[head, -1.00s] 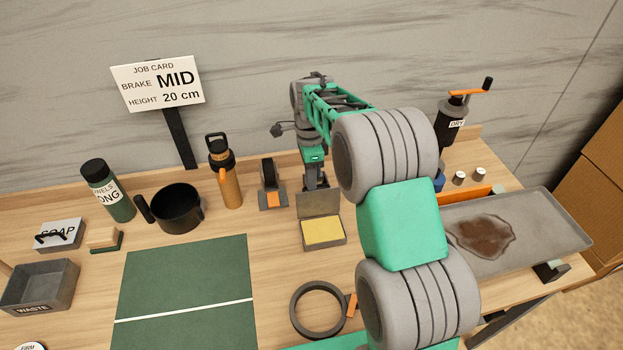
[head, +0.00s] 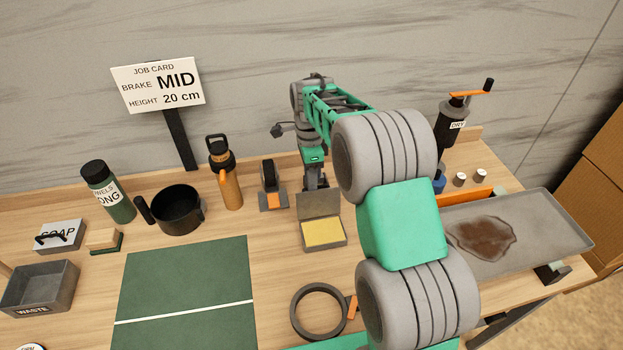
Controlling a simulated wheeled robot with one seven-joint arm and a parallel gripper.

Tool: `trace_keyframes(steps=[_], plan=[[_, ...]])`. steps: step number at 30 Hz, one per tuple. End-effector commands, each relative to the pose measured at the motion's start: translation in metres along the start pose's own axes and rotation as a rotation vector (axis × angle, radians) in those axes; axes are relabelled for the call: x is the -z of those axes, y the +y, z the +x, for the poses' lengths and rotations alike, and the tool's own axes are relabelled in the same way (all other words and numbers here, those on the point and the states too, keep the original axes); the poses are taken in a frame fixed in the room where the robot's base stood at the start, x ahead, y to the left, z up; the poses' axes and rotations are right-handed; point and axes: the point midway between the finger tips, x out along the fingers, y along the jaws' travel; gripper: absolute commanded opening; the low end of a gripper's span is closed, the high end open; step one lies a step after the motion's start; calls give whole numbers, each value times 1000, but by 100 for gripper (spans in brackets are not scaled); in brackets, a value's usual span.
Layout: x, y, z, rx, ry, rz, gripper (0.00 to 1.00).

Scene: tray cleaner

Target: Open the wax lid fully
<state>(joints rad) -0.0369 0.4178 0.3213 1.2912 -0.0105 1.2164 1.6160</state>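The wax box (head: 323,246) is a small grey box with a yellow block of wax (head: 323,232) showing inside. Its grey lid (head: 318,205) stands raised at the box's back edge, clear of the wax and leaning back. My gripper (head: 316,186) points down right behind the lid, at its top edge. The lid hides the fingertips, so I cannot tell whether they touch it or how far apart they are.
A dark stand with an orange part (head: 272,184) is close to the left of the lid. A grey ring (head: 318,311) lies in front. A stained tray (head: 560,225) is at the right. The green mat (head: 185,280) is bare.

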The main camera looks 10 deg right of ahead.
Motion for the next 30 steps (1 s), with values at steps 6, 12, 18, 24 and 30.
trace_keyframes(steps=[6,12,18,24,30], plan=[[1,0,-7,0,0,1,31],[1,-1,-47,3,0,1,31],[1,0,-75,1,0,1,31],[1,0,-78,-1,0,1,31],[1,0,-78,-1,0,1,31]])
